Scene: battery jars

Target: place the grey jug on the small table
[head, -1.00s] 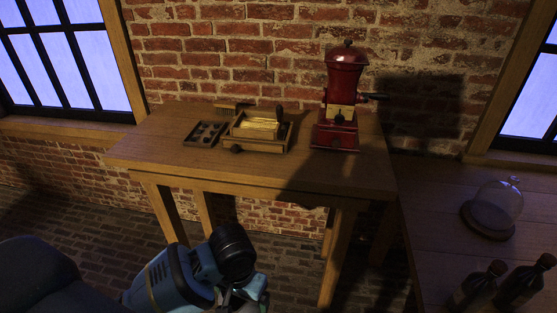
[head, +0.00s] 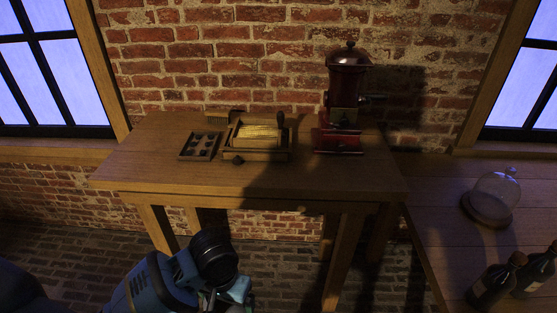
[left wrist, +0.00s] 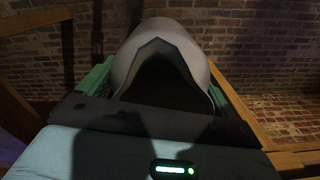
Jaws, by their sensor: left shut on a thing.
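The grey jug (left wrist: 165,30) shows in the left wrist view, with its pale curved wall and dark open mouth facing the camera. My left gripper (left wrist: 163,92) is shut on it, with a green finger at each side. In the head view my left gripper (head: 228,290) is low in the picture, in front of and below the edge of the small wooden table (head: 145,165). The jug cannot be made out clearly there. My right gripper is in neither current view.
On the table stand a red grinder (head: 345,95) at the back right, an open wooden box (head: 258,140) and a dark tray (head: 199,146). The table's front left and front middle are clear. Another table (head: 430,205) at right holds a glass dome (head: 495,190) and bottles (head: 497,280).

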